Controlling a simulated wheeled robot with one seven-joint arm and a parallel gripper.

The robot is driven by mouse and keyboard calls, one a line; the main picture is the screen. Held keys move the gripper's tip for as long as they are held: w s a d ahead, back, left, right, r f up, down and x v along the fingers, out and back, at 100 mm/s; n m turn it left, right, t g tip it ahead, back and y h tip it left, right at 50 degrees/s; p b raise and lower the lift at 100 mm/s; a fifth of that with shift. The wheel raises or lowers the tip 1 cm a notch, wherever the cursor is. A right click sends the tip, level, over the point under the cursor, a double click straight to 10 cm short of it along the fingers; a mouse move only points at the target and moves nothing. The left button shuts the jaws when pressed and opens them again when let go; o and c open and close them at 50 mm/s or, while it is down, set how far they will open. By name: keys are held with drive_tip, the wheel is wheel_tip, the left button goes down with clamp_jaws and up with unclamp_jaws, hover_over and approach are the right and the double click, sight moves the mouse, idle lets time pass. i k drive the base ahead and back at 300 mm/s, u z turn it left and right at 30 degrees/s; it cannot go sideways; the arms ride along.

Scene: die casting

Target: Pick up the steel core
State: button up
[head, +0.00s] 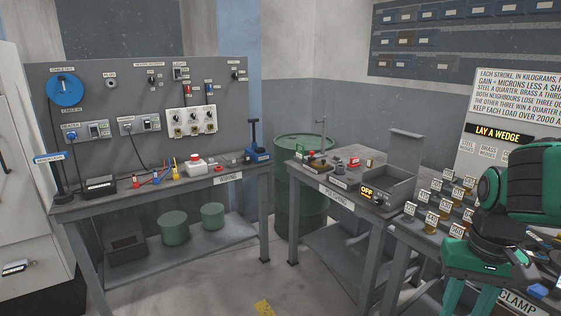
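No object in the head view can be singled out as the steel core; the small parts are too small to tell apart. Several small metal and coloured pieces lie on the middle bench (345,187), next to a grey open-lidded box (388,186). My gripper (469,306) is at the lower right, pointing down over the right-hand bench. Its two green fingers stand apart with nothing seen between them. The fingertips are cut off by the lower picture edge.
Rows of labelled small blocks (441,200) stand on the right bench beside my arm. A wiring bench (190,191) with a pegboard (140,85) stands left. A green drum (303,175) fills the corner. Open floor lies between the benches.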

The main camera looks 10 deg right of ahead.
sight(335, 159)
drive_tip(key=u, duration=0.4)
drive_tip(key=i, duration=2.35)
drive_tip(key=z, duration=1.05)
drive_tip(key=i, duration=0.75)
drive_tip(key=z, duration=0.5)
